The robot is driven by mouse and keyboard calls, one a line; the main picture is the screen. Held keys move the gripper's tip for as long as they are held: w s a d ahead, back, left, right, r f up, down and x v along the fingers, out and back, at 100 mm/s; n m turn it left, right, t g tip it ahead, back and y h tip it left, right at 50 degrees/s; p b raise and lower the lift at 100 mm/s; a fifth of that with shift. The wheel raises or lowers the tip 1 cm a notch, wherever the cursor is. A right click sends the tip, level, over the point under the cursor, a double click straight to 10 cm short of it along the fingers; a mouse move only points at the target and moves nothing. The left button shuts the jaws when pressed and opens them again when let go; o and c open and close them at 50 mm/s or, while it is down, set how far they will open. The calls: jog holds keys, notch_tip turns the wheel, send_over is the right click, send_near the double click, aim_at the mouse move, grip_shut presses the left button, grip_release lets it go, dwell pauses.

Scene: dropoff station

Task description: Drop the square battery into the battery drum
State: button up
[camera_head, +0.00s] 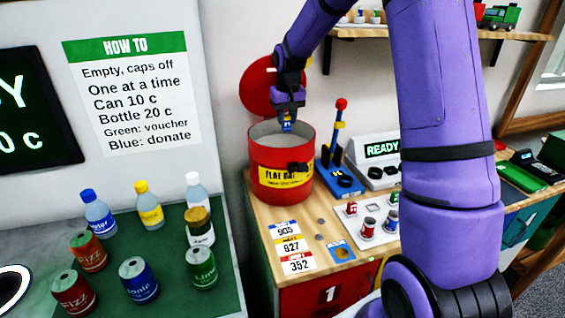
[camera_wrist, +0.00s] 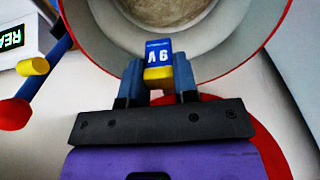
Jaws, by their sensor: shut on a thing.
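The square battery (camera_wrist: 158,55) is blue with a yellow end and shows "9V" in the wrist view. My gripper (camera_wrist: 159,82) is shut on it, with one finger on each side. In the head view my gripper (camera_head: 287,118) points down over the mouth of the battery drum (camera_head: 265,165). The drum is red with a yellow label, and its opening faces up. In the wrist view the drum's red rim (camera_wrist: 72,32) and pale inside lie beyond the battery. The battery appears over the opening, near the rim; its exact height is hard to tell.
A blue tester (camera_head: 341,178) with a red-topped post stands right of the drum, beside a READY display (camera_head: 381,149). Number cards (camera_head: 292,246) lie in front. Bottles and cans stand on the green counter (camera_head: 160,290) at left.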

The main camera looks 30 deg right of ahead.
jog(key=shift+f, duration=0.7)
jog(key=o, duration=1.1)
jog(key=shift+c, duration=0.2)
notch_tip(320, 180, up, 11)
jog(key=s, duration=0.1)
jog(key=shift+s+a+f, duration=0.15)
